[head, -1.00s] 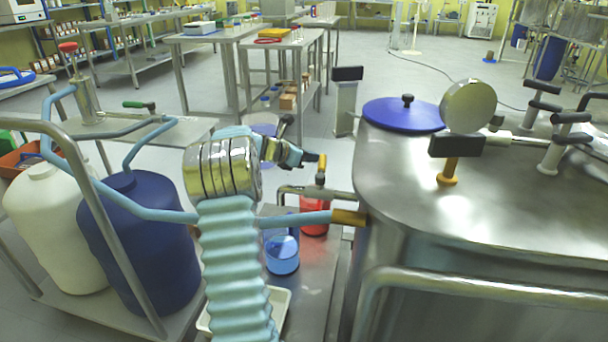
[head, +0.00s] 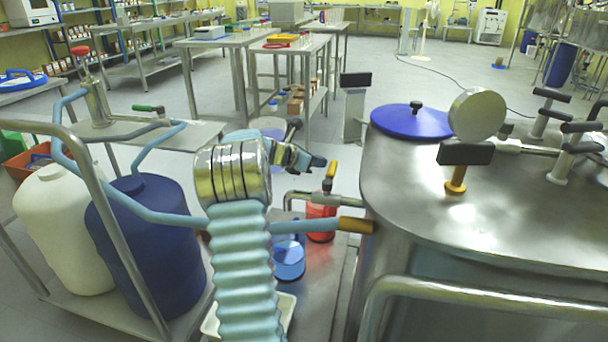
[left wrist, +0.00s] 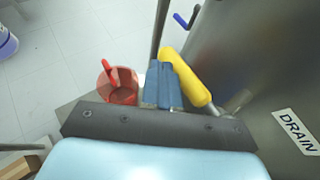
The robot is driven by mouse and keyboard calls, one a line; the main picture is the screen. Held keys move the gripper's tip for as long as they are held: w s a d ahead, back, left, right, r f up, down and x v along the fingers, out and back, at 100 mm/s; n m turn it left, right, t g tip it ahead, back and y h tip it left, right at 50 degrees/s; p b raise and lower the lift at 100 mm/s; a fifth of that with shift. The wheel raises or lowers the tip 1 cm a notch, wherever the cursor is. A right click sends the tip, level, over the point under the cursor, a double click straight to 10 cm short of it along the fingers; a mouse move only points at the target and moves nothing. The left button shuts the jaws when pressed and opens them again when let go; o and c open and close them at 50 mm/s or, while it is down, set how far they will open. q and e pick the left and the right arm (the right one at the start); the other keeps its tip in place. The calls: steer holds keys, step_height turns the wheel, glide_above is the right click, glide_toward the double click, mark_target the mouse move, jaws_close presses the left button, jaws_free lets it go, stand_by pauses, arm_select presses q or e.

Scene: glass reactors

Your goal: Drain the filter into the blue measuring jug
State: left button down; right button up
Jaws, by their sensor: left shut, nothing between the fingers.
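The filter is the large steel vessel (head: 420,190) on the right. A drain pipe (head: 300,197) leaves its side and carries a valve with a yellow handle (head: 331,169), which stands roughly upright. The handle also shows in the left wrist view (left wrist: 188,78). The blue measuring jug (head: 288,260) stands below on the steel surface, partly behind a light-blue pipe. My left gripper (head: 318,161) is shut and empty, just left of the handle. Its blue fingertips (left wrist: 163,86) look close beside the handle; I cannot tell whether they touch. My right gripper is out of view.
A red jug (head: 320,222) stands behind the blue jug, under the pipe; it also shows in the left wrist view (left wrist: 123,86). A DRAIN label (left wrist: 296,132) is on the vessel wall. White and dark-blue drums (head: 150,250) stand on a trolley at left.

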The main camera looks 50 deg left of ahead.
arm_select(q)
steer(key=v, duration=1.2)
steer(key=shift+s+r, duration=0.2)
steer(key=shift+s, duration=0.15)
